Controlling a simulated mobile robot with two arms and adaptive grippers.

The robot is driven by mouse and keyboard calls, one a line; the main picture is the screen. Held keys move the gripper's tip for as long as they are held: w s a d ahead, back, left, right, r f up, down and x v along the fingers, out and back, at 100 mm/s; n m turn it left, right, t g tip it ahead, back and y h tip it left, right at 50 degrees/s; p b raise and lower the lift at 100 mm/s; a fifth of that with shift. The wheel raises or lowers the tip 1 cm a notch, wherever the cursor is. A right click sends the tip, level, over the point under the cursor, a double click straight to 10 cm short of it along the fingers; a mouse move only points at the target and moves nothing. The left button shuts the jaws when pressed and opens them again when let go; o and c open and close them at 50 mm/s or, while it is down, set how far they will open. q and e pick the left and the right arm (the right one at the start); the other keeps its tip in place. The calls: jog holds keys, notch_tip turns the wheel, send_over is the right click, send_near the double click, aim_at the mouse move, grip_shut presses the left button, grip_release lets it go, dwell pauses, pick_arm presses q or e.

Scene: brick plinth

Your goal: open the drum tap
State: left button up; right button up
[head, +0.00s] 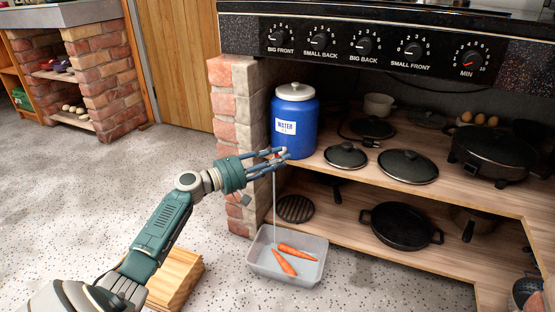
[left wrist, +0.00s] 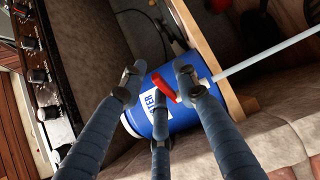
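The blue water drum (head: 292,125) with a white lid stands on the upper wooden shelf; it also shows in the left wrist view (left wrist: 178,118). Its tap has a red handle (left wrist: 165,88), mostly hidden by my fingers in the head view. My left gripper (head: 284,155) is at the tap, fingers spread around the red handle, which lies close to one finger; I cannot tell whether they touch. A thin pale stream (head: 274,200) runs straight down from the tap into a clear plastic tub (head: 258,268) holding carrots (head: 284,263). My right gripper is out of view.
A brick pillar (head: 226,105) stands left of the drum. Pan lids (head: 407,166) and a lidded black pan (head: 490,150) are to its right. A black pan (head: 400,226) sits on the lower shelf. The floor at left is clear.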

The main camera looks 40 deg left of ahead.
pick_arm(q)
jog(key=v, duration=1.2)
dwell(6.8)
